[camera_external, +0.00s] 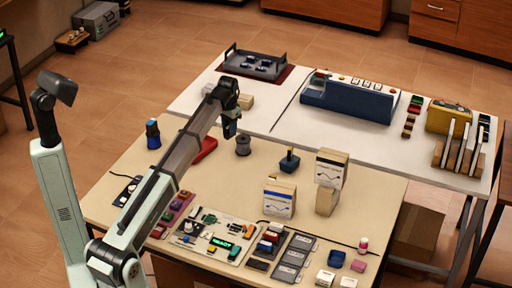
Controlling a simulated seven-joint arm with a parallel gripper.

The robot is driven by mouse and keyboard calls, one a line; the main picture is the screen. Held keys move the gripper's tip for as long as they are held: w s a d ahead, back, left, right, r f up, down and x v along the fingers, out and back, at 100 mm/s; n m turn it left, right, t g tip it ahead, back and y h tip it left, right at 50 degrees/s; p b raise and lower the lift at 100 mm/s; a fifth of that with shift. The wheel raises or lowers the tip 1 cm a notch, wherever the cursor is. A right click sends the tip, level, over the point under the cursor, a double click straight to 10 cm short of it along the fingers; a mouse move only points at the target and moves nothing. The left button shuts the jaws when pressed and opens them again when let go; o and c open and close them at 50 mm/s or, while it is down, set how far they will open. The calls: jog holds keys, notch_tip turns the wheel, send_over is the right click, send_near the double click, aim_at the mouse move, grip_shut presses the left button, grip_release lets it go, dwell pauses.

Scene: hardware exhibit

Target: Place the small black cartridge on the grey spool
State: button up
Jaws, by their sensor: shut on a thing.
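The grey spool (243,146) stands upright on the beige near table, right of the red tray. My gripper (230,133) points down just left of the spool and a little above it, apart from it as far as I can tell. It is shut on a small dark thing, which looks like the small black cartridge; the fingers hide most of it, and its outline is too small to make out. The top of the spool looks bare.
A red tray (204,149) lies left of the spool, and a blue bottle (153,134) stands farther left. A dark blue joystick-like piece (289,161) and white-fronted boxes (280,198) stand to the right. Electronics boards (215,236) crowd the front edge.

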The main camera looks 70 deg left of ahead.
notch_tip(320, 180, up, 3)
jog(key=n, duration=0.2)
send_over(243, 139)
jog(key=shift+w+f+n, duration=0.1)
jog(key=shift+f+n, duration=0.4)
jog(key=shift+f, duration=2.1)
jog(key=shift+f+n, duration=0.5)
jog(key=shift+f, duration=2.05)
jog(key=shift+f, duration=0.1)
jog(key=o, duration=1)
jog(key=shift+o, duration=0.2)
notch_tip(243, 139, up, 12)
